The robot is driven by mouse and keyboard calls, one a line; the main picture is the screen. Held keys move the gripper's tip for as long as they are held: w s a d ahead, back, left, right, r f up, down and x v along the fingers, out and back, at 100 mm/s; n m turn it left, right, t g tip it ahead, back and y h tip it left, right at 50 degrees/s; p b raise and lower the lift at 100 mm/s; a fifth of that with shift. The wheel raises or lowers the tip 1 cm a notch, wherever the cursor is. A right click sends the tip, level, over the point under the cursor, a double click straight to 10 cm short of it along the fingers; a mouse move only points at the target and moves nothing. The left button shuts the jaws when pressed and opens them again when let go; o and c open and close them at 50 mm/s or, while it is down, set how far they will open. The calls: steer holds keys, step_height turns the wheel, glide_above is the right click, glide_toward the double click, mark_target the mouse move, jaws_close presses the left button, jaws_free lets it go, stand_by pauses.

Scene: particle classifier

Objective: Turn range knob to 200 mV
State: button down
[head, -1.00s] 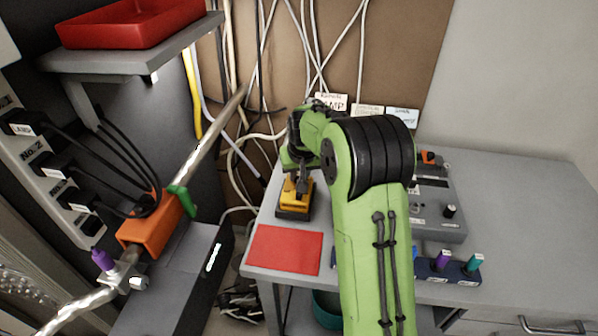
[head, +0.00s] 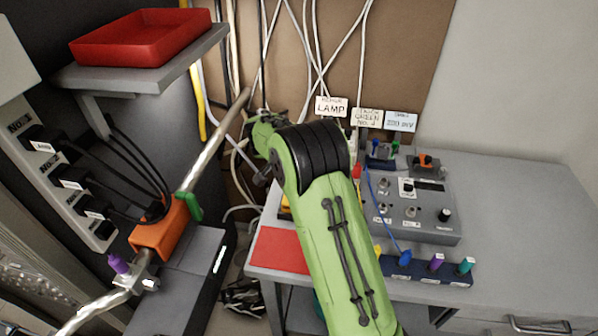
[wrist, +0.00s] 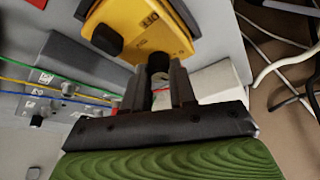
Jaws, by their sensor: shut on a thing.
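A yellow device (wrist: 150,32) with black sides and a black block on its face fills the top of the wrist view. My gripper (wrist: 160,82) is at its near edge, shut on a small dark part there; the fingers hide most of that part. In the head view my own arm hides the gripper and nearly all of the yellow device. A grey control box (head: 425,205) stands on the bench to the right of my arm, with a black knob (head: 445,215) at its right. Its labels are too small to read.
A card that seems to read 200 mV (head: 401,121) is at the back wall. A red mat (head: 279,250) lies at the bench's left front. A dark rack (head: 425,268) holds coloured plugs. The right bench is clear. A metal pipe (head: 215,142) and red tray (head: 140,38) are left.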

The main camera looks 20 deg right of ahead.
steer(key=m+p, duration=0.1)
steer(key=m, duration=0.1)
steer(key=m+g+p, duration=0.1)
steer(key=m, duration=0.1)
steer(key=shift+w+r+g+h+p, duration=0.15)
steer(key=shift+g+h+p, duration=0.15)
steer(key=shift+p, duration=0.1)
steer(key=shift+m+g+p, duration=0.6)
steer(key=shift+m+p, duration=0.4)
steer(key=shift+m, duration=0.7)
steer(key=shift+w, duration=0.1)
steer(key=c, duration=0.9)
jaws_free()
steer(key=p+v, duration=0.4)
steer(key=v, duration=0.7)
steer(key=shift+a+r, duration=0.15)
steer(key=shift+r, duration=0.2)
